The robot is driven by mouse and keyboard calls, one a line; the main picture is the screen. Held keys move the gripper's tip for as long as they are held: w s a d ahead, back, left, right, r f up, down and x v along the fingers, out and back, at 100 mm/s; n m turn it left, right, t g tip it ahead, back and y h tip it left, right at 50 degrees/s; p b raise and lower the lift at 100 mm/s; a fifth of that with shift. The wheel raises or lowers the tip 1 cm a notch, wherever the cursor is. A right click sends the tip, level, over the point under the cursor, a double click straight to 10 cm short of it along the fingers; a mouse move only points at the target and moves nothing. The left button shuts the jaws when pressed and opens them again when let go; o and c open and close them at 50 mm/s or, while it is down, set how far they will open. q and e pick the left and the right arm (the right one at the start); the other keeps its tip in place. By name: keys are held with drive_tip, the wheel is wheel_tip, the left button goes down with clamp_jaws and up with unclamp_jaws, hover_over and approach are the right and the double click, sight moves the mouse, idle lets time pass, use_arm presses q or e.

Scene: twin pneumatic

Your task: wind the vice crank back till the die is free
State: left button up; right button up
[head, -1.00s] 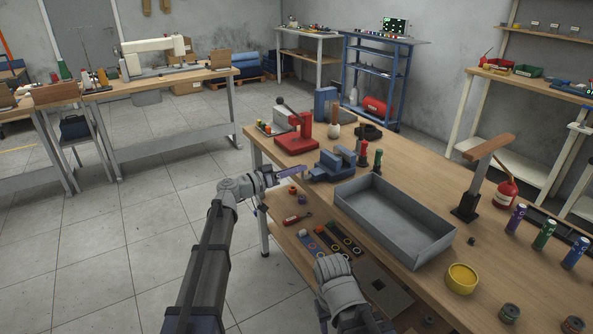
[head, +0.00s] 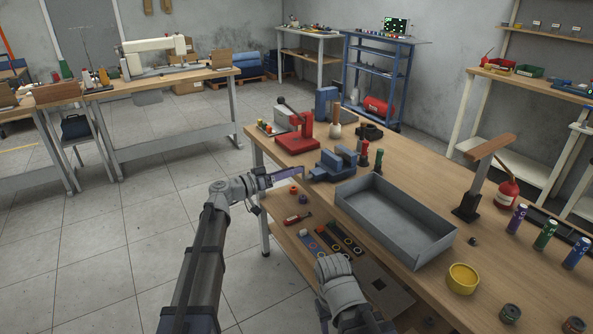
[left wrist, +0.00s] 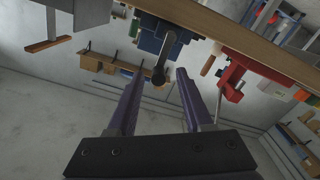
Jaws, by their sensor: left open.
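The blue vice (head: 335,165) stands at the near left edge of the workbench; it also shows in the left wrist view (left wrist: 150,40). Its crank (left wrist: 166,55) is a grey arm with a dark rounded knob (left wrist: 158,78). My left gripper (head: 299,172) is beside the vice's crank end. In the left wrist view its two purple fingers (left wrist: 158,76) are apart, with the knob seen between their tips; I cannot tell whether they touch it. I cannot make out the die in the jaws. My right arm shows at the bottom of the head view, its fingers mostly out of sight.
A grey open tray (head: 420,251) lies right of the vice. A red press (head: 297,145) stands behind it. Small red and green bottles (head: 364,155) stand close to the vice's right side.

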use_arm(q)
drive_tip(key=v, duration=0.5)
drive_tip(key=shift+s+a, duration=0.15)
drive_tip(key=shift+w+d+r+m, duration=0.1)
drive_tip(key=shift+w+d+m, duration=0.75)
drive_tip(key=shift+m, duration=0.75)
drive_tip(key=shift+w+d+m, duration=0.5)
drive_tip(key=shift+d+m, duration=0.65)
drive_tip(key=shift+m, duration=0.45)
drive_tip(key=shift+w+d+r+m, duration=0.1)
drive_tip(key=shift+w+d+m, duration=0.7)
drive_tip(key=shift+m, duration=0.8)
drive_tip(key=shift+s+d, duration=0.15)
clamp_jaws()
